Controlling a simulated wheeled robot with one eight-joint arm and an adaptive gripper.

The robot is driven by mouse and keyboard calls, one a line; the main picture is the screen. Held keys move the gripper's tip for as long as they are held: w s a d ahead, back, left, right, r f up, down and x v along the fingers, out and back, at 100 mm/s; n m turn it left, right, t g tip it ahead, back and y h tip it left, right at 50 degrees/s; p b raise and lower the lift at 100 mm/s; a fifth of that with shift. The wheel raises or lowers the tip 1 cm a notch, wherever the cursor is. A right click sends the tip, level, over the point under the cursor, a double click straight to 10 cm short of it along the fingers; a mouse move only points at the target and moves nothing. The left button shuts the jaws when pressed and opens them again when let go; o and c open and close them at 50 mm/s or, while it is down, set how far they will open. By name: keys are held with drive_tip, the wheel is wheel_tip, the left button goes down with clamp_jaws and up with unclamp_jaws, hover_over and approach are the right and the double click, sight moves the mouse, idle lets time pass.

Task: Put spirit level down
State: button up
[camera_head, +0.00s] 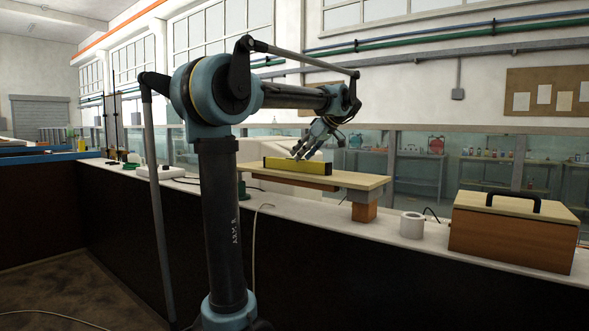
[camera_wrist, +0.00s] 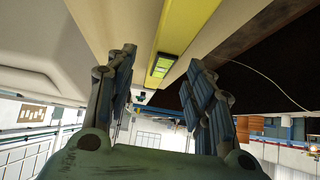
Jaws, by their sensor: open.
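The yellow spirit level (camera_head: 297,170) lies flat along a pale wooden board (camera_head: 362,181) on the white counter. It also shows in the wrist view (camera_wrist: 185,28), with its green vial window (camera_wrist: 161,66) between and beyond my fingers. My gripper (camera_head: 304,150) is just above the level in the head view. In the wrist view my gripper (camera_wrist: 165,85) has its two fingers spread wide, one on each side of the level's line, with a gap to it. Whether a fingertip touches the level cannot be told.
The board rests on a wooden block (camera_head: 364,207). To its right stand a white roll (camera_head: 411,225) and a wooden box (camera_head: 512,232) with a black handle. A thin cable (camera_head: 257,225) hangs over the counter's front edge. A glass wall (camera_head: 470,172) runs behind.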

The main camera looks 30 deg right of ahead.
sight(294, 161)
drive_tip(key=shift+x, duration=2.85)
drive_tip(key=shift+a+r, duration=0.1)
clamp_jaws()
